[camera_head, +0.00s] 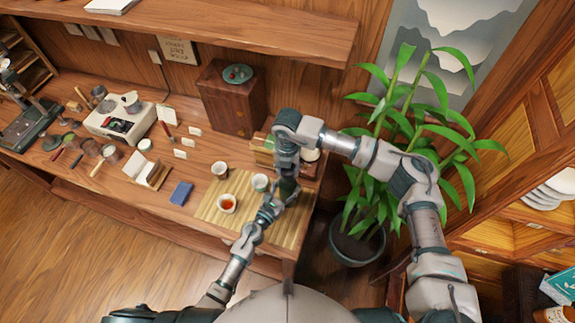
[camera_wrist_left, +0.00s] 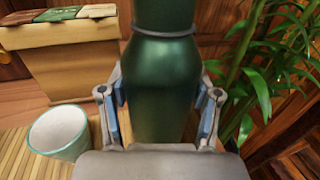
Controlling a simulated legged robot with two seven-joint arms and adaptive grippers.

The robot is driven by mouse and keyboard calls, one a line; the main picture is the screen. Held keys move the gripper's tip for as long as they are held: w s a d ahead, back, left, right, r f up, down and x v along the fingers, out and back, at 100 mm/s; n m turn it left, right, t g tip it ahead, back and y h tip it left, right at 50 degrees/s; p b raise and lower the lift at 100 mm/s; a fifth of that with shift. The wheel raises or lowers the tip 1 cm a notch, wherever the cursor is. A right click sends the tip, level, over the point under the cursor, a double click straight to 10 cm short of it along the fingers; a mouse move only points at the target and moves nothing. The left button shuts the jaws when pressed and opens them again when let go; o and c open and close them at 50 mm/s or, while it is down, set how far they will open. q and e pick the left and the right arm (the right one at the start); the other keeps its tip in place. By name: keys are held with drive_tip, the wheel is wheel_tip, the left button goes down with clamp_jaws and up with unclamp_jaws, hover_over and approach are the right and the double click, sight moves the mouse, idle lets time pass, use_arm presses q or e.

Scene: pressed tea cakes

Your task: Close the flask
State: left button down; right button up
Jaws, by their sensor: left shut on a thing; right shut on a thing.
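The dark green flask (camera_wrist_left: 162,75) stands upright between the fingers of my left gripper (camera_wrist_left: 160,105) in the left wrist view. The fingers are shut on its body from both sides. A dark ring runs around its neck, and its top is out of that view. In the head view, my left gripper (camera_head: 283,192) is at the right end of the table, and the flask is mostly hidden by my arms. My right gripper (camera_head: 287,166) points down just above my left one. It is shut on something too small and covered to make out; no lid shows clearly.
A bamboo mat (camera_head: 212,212) holds a cup of red tea (camera_head: 227,203) and a pale green cup (camera_head: 260,182), left of the grippers. A box (camera_wrist_left: 72,55) stands behind. A potted plant (camera_head: 358,245) is close on the right. A wooden cabinet (camera_head: 232,98) stands further back.

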sight(288, 189)
idle(0.5)
drive_tip(key=shift+f, duration=0.85)
drive_tip(key=shift+f, duration=0.55)
drive_tip(key=m, duration=0.5)
drive_tip(key=shift+a, duration=0.15)
drive_tip(key=m, duration=0.5)
drive_tip(key=shift+w, duration=0.1)
drive_tip(key=m, duration=0.5)
drive_tip(key=shift+w+a+m, duration=0.1)
drive_tip(key=shift+m, duration=0.2)
drive_tip(key=m, duration=0.4)
drive_tip(key=shift+w, duration=0.15)
